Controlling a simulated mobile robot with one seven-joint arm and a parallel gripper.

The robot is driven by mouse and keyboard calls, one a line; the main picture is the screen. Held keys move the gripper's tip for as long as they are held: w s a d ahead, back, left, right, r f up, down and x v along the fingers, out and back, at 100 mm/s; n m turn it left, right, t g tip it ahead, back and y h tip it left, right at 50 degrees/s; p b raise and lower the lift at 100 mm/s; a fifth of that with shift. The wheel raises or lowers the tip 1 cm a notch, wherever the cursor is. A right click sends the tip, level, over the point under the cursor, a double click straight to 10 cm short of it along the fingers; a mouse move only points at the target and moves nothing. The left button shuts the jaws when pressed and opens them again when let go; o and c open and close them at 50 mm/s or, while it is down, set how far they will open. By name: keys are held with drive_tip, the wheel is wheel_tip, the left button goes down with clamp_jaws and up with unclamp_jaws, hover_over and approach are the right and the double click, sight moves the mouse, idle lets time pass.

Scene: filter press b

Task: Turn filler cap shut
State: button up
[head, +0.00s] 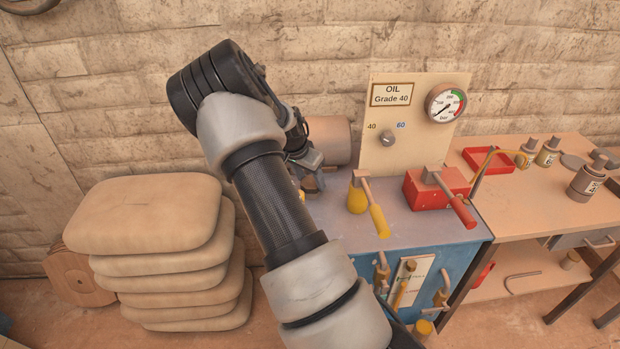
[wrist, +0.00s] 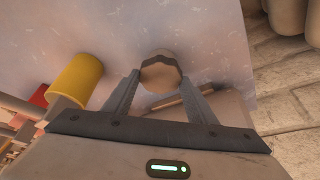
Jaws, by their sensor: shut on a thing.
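In the head view my gripper (head: 308,172) is low at the back left of the blue cabinet's top, pointing down. My arm and gripper hide most of the cap there. I cannot tell how far the cap is turned.
A yellow bulb-shaped part with a yellow-handled lever (head: 378,220) stands right of my gripper. Beyond it are a red box (head: 430,188) with a lever and the oil panel (head: 410,135). A tan cylinder (head: 331,138) lies behind my gripper. Stacked sacks (head: 150,225) stand left.

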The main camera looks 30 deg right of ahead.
drive_tip(key=shift+f, duration=0.1)
drive_tip(key=o, duration=1.1)
drive_tip(key=shift+c, duration=0.2)
drive_tip(key=v, duration=1.7)
drive_tip(key=shift+r+p, duration=0.25)
drive_tip(key=shift+p, duration=0.05)
drive_tip(key=shift+a, duration=0.1)
